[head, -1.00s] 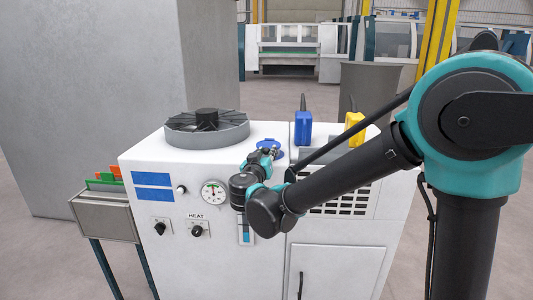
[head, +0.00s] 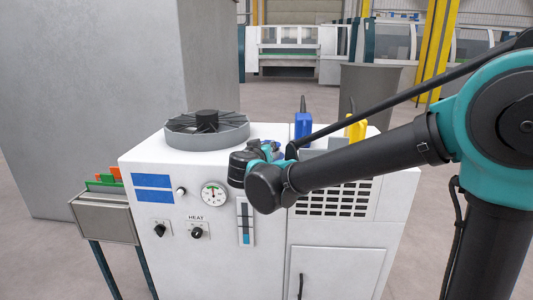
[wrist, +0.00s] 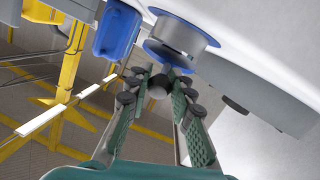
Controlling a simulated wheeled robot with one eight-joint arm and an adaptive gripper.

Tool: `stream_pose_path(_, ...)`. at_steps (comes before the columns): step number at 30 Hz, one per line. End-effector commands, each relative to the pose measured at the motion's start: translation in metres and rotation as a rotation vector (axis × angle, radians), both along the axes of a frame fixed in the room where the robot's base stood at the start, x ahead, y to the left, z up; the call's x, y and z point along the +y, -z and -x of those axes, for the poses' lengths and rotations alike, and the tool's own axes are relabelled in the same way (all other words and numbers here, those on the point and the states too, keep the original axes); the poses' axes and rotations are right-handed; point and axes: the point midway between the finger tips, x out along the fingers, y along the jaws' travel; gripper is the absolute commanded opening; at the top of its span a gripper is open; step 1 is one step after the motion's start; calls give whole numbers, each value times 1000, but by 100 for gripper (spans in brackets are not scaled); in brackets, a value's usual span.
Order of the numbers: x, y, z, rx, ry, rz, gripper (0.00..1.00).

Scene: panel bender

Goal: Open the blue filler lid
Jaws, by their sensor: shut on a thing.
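The blue filler lid (wrist: 166,54) shows in the wrist view at the end of a short grey filler neck (wrist: 187,37), which has a blue flange at its base on the white cabinet. My gripper (wrist: 164,78) has its green fingers closed around a small dark rounded part just by the lid. The exact contact is hard to make out, and I cannot tell whether the lid is raised. In the head view my gripper (head: 272,147) is low over the cabinet top and my wrist hides most of the filler; only a bit of blue shows.
The white cabinet (head: 240,272) has a round black fan (head: 207,121) on top at left. A blue jug (head: 303,125) and a yellow jug (head: 355,129) stand behind the filler. A gauge (head: 213,194) and knobs are on the front. A grey wall block (head: 100,90) stands at left.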

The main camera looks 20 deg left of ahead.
Motion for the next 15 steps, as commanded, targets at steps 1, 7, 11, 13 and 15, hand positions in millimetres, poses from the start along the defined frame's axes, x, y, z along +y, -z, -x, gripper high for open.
stream_pose_path(1,0,-7,-2,32,2,6,0)
stream_pose_path(7,1,-30,-10,190,3,45,0)
stream_pose_path(11,3,-45,-18,300,3,71,0)
stream_pose_path(13,5,-53,-23,363,2,85,0)
stream_pose_path(15,6,-61,-30,428,4,100,0)
